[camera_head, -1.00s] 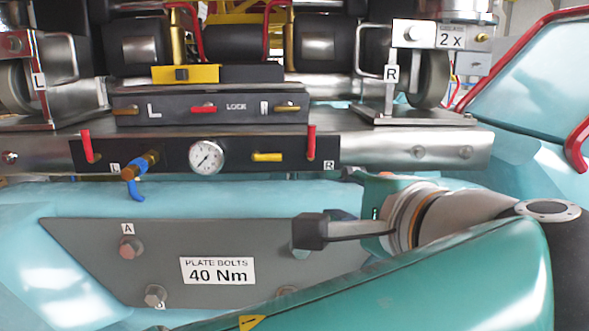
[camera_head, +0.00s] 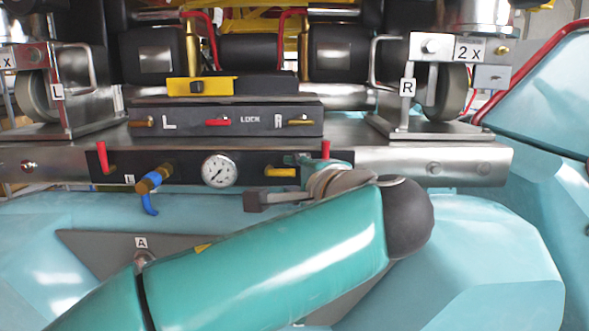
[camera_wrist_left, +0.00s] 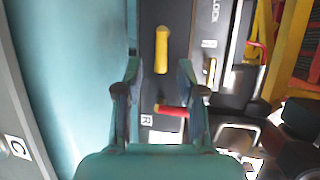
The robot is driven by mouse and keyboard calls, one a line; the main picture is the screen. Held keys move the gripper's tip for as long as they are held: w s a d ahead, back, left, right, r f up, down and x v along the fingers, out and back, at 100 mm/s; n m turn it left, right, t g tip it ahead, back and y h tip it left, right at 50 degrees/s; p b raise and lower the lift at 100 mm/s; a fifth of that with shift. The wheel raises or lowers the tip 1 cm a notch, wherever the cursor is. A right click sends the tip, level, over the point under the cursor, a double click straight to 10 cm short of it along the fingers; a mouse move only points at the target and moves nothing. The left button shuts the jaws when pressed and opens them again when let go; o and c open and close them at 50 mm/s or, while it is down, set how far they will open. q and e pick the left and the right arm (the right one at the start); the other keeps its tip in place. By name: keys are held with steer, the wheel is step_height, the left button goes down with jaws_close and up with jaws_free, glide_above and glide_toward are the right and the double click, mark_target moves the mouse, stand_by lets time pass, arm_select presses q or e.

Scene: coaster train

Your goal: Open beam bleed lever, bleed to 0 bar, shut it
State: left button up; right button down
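The black beam panel (camera_head: 82,163) carries a white round gauge (camera_head: 219,170), too small to read. A yellow lever (camera_head: 280,172) lies horizontally right of it, and red levers stand upright near the L end (camera_head: 103,158) and R end (camera_head: 326,150). A blue-handled brass valve (camera_head: 150,184) hangs left of the gauge. No label names the bleed lever legibly. My left gripper (camera_head: 274,184) is at the panel's right part, pointing left. In the left wrist view its fingers (camera_wrist_left: 160,88) are open and empty, with the yellow lever (camera_wrist_left: 161,50) ahead between them. My right gripper is out of view.
The right red lever (camera_wrist_left: 172,110) is close to my fingers in the left wrist view. Above the panel is a LOCK block (camera_head: 250,120) with several small levers. A grey bolt plate (camera_head: 90,245) is below, partly behind my arm.

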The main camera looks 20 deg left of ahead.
mark_target(282, 171)
arm_select(q)
steer(key=shift+x, duration=1.2)
steer(key=shift+f, duration=0.1)
jaws_close()
